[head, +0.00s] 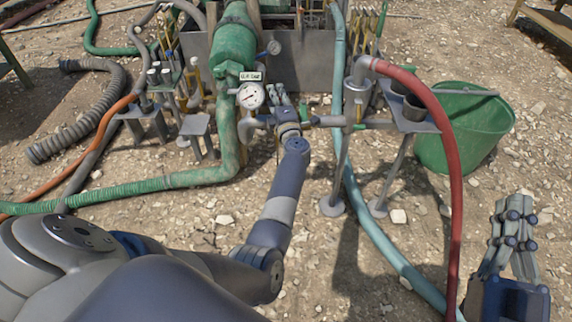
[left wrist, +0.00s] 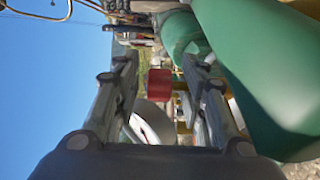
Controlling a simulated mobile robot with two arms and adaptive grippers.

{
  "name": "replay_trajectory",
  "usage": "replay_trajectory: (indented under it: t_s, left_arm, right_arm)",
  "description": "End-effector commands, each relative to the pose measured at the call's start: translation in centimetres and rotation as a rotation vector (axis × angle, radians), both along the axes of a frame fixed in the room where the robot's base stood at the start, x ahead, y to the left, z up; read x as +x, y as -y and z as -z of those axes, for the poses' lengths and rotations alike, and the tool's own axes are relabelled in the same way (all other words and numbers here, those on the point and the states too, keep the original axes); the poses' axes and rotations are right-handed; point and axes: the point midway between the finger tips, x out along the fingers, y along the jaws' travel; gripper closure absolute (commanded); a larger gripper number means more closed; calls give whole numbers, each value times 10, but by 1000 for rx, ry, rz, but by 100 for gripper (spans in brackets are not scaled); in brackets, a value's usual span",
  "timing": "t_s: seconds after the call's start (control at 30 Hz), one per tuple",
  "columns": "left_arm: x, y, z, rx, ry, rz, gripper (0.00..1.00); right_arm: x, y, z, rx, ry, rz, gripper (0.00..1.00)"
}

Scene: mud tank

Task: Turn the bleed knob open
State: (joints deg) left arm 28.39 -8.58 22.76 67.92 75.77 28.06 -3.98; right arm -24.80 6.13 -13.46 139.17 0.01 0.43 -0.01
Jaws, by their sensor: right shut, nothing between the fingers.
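My left arm reaches to the grey pipe beside the round white gauge (head: 250,95) in the head view. My left gripper (head: 288,98) is there, small and partly hidden behind its own wrist. In the left wrist view, its two fingers (left wrist: 160,100) stand apart, open. A small red part (left wrist: 159,83), perhaps the bleed knob, shows in the gap between them, with a clear space on each side. I cannot tell how far ahead it is. No red knob shows in the head view there. My right gripper (head: 512,232) is shut and empty at the lower right, over the ground.
A green pipe (head: 232,125) stands left of the gripper. A red hose (head: 447,150) and a pale blue hose (head: 375,235) run between my two arms. A green tub (head: 463,125) stands at the right. Stony ground in front is partly clear.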

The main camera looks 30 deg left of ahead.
Motion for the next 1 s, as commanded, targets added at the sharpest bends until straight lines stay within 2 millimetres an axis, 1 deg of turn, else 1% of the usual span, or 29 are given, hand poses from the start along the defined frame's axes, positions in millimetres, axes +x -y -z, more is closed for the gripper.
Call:
replay_trajectory:
  t_s: [0.17, 0.53, 0.6, 0.7, 1.0]
  left_arm:
    - [-1, -3, -2, 1, -3, 68, 62]
    - [-1, -2, -3, 3, -3, 364, 62]
    - [-3, 0, -3, 4, -3, 417, 62]
    - [-24, 11, -2, -1, -3, 411, 62]
    - [-80, 33, 0, -1, -2, 406, 62]
  right_arm:
    - [0, 0, -10, 0, 1, 0, 100]
    - [0, 0, -36, 0, 1, 0, 100]
    - [0, 0, -41, 0, 1, 0, 100]
    - [0, 0, -48, 0, 1, 0, 100]
    - [0, 0, -59, 0, 0, 0, 100]
